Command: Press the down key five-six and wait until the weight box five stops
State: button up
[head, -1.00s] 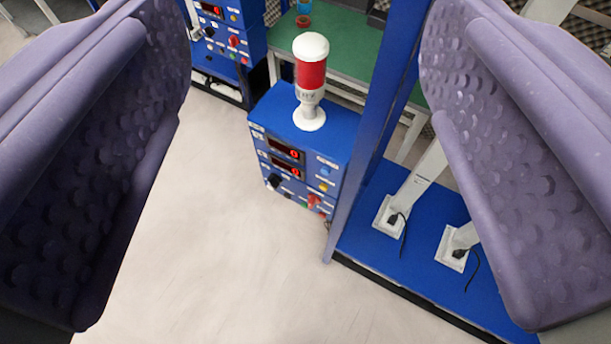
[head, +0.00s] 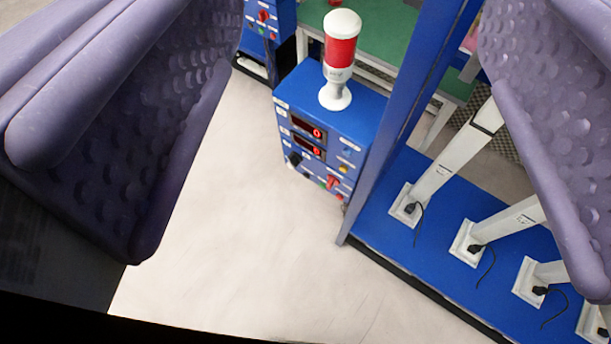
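My gripper (head: 370,180) frames the view with two purple, dimpled fingers, wide apart and with nothing between them. Beyond it stands a blue control box (head: 340,105) with two red-lit displays (head: 308,137), a black knob, a red switch (head: 333,182) and small coloured buttons (head: 345,160). Its labels are too small to read, so I cannot tell which key is five-six. Several white columns (head: 445,165) stand on a blue base (head: 400,235) at the right. I cannot make out a weight box five.
A red and white signal lamp (head: 340,60) stands on the control box. A blue upright post (head: 405,125) rises beside it. A second blue box (head: 265,22) and a green-topped table (head: 390,35) are behind. The pale floor (head: 240,240) in front is clear.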

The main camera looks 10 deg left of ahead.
grip_shut()
dwell(0.3)
dwell(1.5)
